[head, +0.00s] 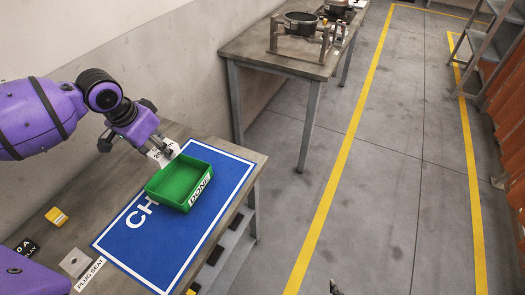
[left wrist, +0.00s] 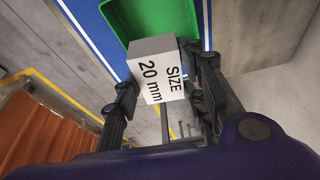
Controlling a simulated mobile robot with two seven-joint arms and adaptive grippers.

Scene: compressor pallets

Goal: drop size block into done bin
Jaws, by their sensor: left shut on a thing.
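The size block is a white block printed "SIZE 20 mm" in the left wrist view (left wrist: 158,72). It also shows in the head view (head: 160,154), partly hidden by my fingers. My left gripper (head: 155,142) is shut on it, with a finger on each side in the left wrist view (left wrist: 162,92). The green done bin (head: 179,181), labelled "DONE", sits on a blue mat. The block is held at the bin's back-left edge in the head view; its exact height over the bin is unclear. The part of the bin I see looks empty. My right gripper is not in view.
The blue mat (head: 136,238) covers much of the near bench. A yellow block (head: 57,216), a black block (head: 26,247) and a grey plate with a "PLUG SEAT" label (head: 90,275) lie to its left. A second table (head: 277,60) with equipment stands behind.

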